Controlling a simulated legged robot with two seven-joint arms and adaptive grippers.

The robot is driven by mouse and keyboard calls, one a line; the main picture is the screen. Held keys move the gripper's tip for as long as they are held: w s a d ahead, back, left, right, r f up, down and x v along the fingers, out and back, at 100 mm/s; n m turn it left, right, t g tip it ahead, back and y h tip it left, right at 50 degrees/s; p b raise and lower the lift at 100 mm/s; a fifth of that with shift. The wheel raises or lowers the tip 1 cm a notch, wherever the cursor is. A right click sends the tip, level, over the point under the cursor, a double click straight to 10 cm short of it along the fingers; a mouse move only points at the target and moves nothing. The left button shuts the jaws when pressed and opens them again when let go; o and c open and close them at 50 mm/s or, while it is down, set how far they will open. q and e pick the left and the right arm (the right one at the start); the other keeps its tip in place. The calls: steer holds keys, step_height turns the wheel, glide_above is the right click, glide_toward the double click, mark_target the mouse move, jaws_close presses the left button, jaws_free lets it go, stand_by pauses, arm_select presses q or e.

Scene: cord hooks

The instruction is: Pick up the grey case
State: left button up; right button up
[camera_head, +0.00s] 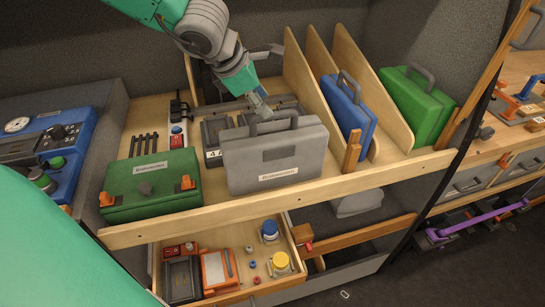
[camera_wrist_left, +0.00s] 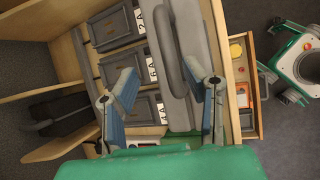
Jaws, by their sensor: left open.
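The grey case (camera_head: 275,158) stands upright at the front of the wooden shelf, with a white label low on its face and an arched handle (camera_head: 274,121) on top. My left gripper (camera_head: 260,103) is open and empty, just above and behind the case's top edge, close to the handle. In the left wrist view, the fingers of my left gripper (camera_wrist_left: 163,82) are spread apart. The grey case (camera_wrist_left: 205,35) and its handle pass near the right finger there, and I cannot tell whether they touch. My right gripper is not in view.
A green case (camera_head: 152,187) is left of the grey case. Upright dividers separate a blue case (camera_head: 350,115) and another green case (camera_head: 420,104) on the right. Numbered dark boxes (camera_wrist_left: 133,67) sit behind the grey case. An open drawer (camera_head: 283,287) with small parts is below.

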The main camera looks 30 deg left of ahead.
mark_target(275, 114)
arm_select(q)
steer(key=f, duration=0.1)
steer(key=w+d+f+b, duration=0.1)
steer(key=f, duration=0.1)
steer(key=d+f, duration=0.1)
steer(key=shift+w+d+f, duration=0.15)
steer(key=shift+w, duration=0.25)
steer(key=shift+w+f, duration=0.15)
steer(key=shift+w, duration=0.05)
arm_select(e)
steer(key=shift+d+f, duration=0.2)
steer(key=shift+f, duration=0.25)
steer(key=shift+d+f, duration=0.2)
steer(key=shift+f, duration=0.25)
